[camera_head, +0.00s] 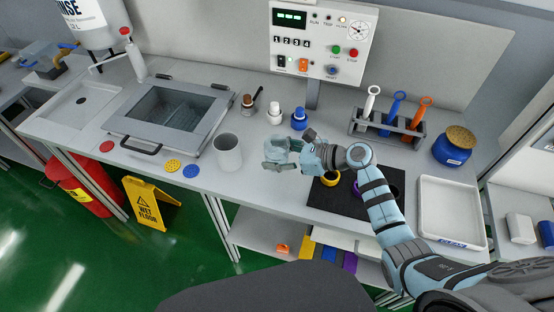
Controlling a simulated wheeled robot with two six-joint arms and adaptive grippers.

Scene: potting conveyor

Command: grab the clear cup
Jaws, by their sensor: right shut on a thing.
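My right gripper (281,153) reaches in from the lower right and is over the middle of the bench. It is shut on a small, pale see-through thing that looks like the clear cup (276,149). The fingers hide part of the cup, and its outline is hard to make out. A larger grey-white cylindrical container (228,155) stands upright on the bench just left of the gripper, apart from it. My left gripper is not in view.
A sink unit with a glass lid (178,107) is at left. A dark mat (322,200) with coloured rings lies under my right arm. A rack (388,131) of handled tools, a blue jar (453,148) and a white tray (451,207) are at right. A control panel (322,42) stands behind.

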